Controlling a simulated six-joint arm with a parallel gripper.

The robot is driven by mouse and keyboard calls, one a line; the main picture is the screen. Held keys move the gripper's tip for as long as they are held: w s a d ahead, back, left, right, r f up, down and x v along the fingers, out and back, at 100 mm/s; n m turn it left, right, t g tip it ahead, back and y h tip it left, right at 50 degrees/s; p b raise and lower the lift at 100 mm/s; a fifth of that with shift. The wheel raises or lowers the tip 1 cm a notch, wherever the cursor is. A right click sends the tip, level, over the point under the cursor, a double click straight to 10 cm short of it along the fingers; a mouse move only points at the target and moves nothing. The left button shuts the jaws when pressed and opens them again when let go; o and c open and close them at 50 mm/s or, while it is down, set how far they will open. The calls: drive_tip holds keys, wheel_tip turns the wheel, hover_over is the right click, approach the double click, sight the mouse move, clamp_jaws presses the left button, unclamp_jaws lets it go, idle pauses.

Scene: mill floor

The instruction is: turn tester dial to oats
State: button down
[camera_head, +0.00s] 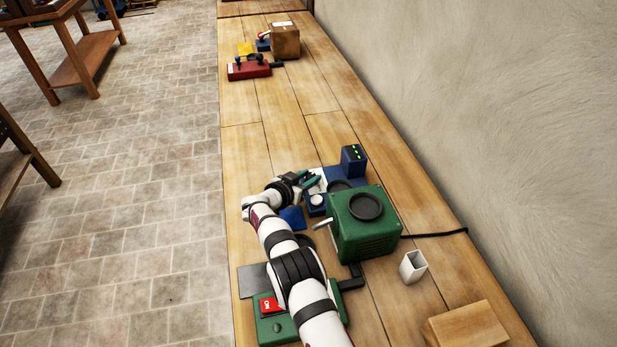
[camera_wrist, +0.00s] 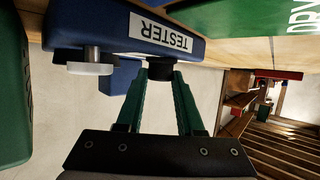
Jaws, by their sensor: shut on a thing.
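The blue tester (camera_head: 335,176) stands on the bench beyond the green machine, with a small upright display (camera_head: 353,154) showing green lights. In the wrist view the tester (camera_wrist: 100,22) appears upside down with its white TESTER label. The black dial (camera_wrist: 160,68) is on its front, between the green fingertips of my gripper (camera_wrist: 164,78). My gripper is shut on the dial. In the head view my gripper (camera_head: 308,180) reaches the tester's left side. The dial's pointer and grain markings cannot be read. A pale round knob (camera_wrist: 90,68) sticks out beside the dial.
A green machine (camera_head: 365,232) with a black round top stands close to my arm. A white cup (camera_head: 412,267) and a wooden block (camera_head: 466,327) are at the right. A red device (camera_head: 249,68) and a brown box (camera_head: 285,42) stand far back. The bench middle is clear.

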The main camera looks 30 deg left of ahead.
drive_tip(key=shift+r, duration=0.1)
drive_tip(key=c, duration=0.5)
unclamp_jaws()
drive_tip(key=shift+c, duration=0.2)
drive_tip(key=shift+s, duration=0.1)
drive_tip(key=v, duration=1.5)
drive_tip(key=shift+s, duration=0.3)
